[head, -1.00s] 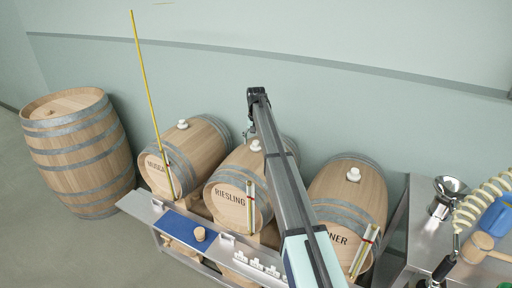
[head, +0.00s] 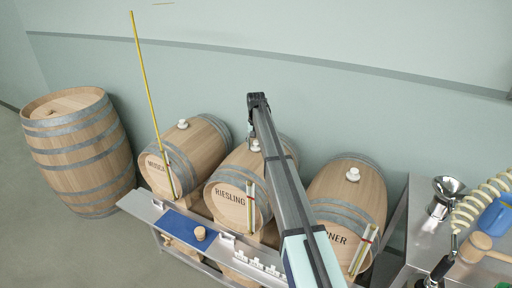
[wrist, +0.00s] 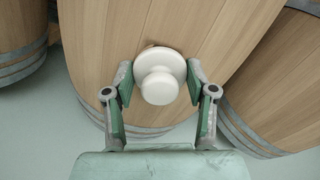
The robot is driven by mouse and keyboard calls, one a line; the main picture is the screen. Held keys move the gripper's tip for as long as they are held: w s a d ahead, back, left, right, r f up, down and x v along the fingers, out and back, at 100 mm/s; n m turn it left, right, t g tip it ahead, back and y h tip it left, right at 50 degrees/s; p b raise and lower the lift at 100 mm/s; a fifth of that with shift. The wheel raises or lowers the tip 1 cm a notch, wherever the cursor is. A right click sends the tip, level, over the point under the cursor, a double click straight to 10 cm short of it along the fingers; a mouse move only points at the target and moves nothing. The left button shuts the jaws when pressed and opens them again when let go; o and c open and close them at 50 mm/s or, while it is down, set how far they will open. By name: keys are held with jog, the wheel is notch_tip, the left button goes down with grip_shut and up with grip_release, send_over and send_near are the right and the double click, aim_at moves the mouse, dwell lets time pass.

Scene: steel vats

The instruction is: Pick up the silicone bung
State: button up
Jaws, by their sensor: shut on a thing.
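The white silicone bung (wrist: 160,84) is at the centre of the wrist view, with a wide flange and a round knob. My gripper (wrist: 159,74) has one green-padded finger on each side of it and is shut on it. Behind the bung is the wooden top of a barrel, with a small brown patch at the bung's upper edge. In the head view the bung (head: 255,145) is on the top of the RIESLING barrel (head: 230,193), partly covered by my gripper. Whether the bung is seated in its hole is hidden.
The left barrel (head: 180,160) and right barrel (head: 345,190) in the rack carry similar white bungs (head: 182,124) (head: 353,174). A steel shelf with a blue mat (head: 185,226) and a cork-coloured stopper (head: 200,233) runs in front. A steel table (head: 425,225) stands right.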

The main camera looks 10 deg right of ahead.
aim_at(256, 142)
notch_tip(256, 142, up, 20)
jog(key=b, duration=0.5)
jog(key=o, duration=0.5)
jog(key=shift+c, duration=0.2)
jog(key=c, duration=0.5)
